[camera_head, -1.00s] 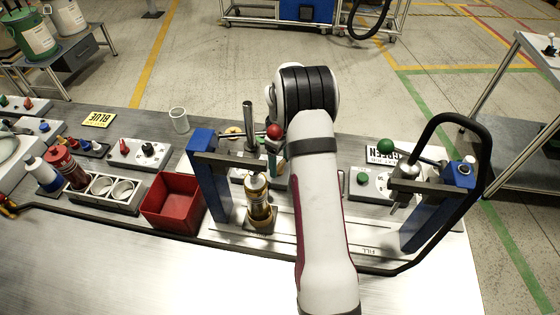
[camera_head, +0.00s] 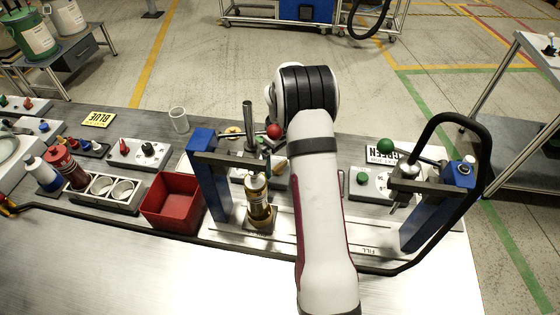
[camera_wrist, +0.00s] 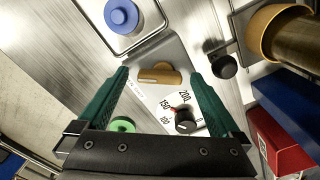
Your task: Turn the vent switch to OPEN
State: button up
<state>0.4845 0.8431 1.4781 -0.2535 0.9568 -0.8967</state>
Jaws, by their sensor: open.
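In the wrist view an ochre bar-shaped switch (camera_wrist: 160,75) sits on a grey panel, lying crosswise between my fingertips. I take it to be the vent switch; the small white label beside it is too small to read. My gripper (camera_wrist: 157,78) is open, with one green finger on each side of the switch. I cannot tell whether either finger touches it.
The same panel carries a black dial knob (camera_wrist: 186,121) and a green button (camera_wrist: 122,125). A blue button (camera_wrist: 121,16) is close by. A blue-posted stand (camera_head: 222,185) with a red-ball lever (camera_head: 274,131) and a bottle (camera_head: 258,195) stands left of my arm.

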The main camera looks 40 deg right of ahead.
aim_at(280, 165)
notch_tip(280, 165, up, 16)
dwell(0.3)
